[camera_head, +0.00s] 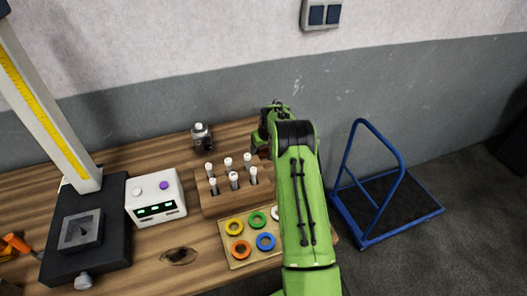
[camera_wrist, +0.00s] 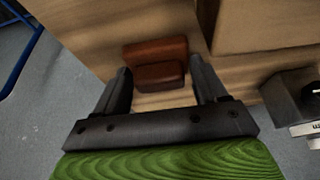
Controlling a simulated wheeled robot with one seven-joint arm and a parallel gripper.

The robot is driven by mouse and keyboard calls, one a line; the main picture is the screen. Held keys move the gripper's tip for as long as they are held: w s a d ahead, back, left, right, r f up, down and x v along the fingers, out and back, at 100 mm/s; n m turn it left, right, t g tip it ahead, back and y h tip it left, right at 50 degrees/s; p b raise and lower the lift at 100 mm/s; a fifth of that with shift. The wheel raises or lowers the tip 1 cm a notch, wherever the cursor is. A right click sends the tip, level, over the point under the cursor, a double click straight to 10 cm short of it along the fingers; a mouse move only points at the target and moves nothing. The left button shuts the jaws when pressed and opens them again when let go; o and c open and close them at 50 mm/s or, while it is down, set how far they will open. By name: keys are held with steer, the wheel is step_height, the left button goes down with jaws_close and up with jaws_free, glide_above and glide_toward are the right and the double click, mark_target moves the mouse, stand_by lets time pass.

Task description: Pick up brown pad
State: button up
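The brown pad (camera_wrist: 155,50) shows in the wrist view as a reddish-brown block with a lower step toward me, resting on the wooden table. My gripper (camera_wrist: 160,72) is open, its two dark fingers apart. The pad's near part lies between the fingertips in the picture, with a gap on each side. I cannot tell how far above the table the fingertips are. In the head view my green arm reaches over the right part of the table and hides the gripper's fingers and the pad.
A wooden rack (camera_head: 228,206) with several white-topped pegs stands left of my arm. A board with coloured rings (camera_head: 235,226) lies in front of it. A white box (camera_head: 155,197) and a small dark bottle (camera_head: 202,138) stand further left. A blue trolley (camera_head: 413,208) is right of the table.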

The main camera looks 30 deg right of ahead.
steer(key=c, duration=0.6)
step_height(320, 180, up, 10)
steer(key=shift+r+p, duration=0.1)
steer(key=shift+p, duration=0.2)
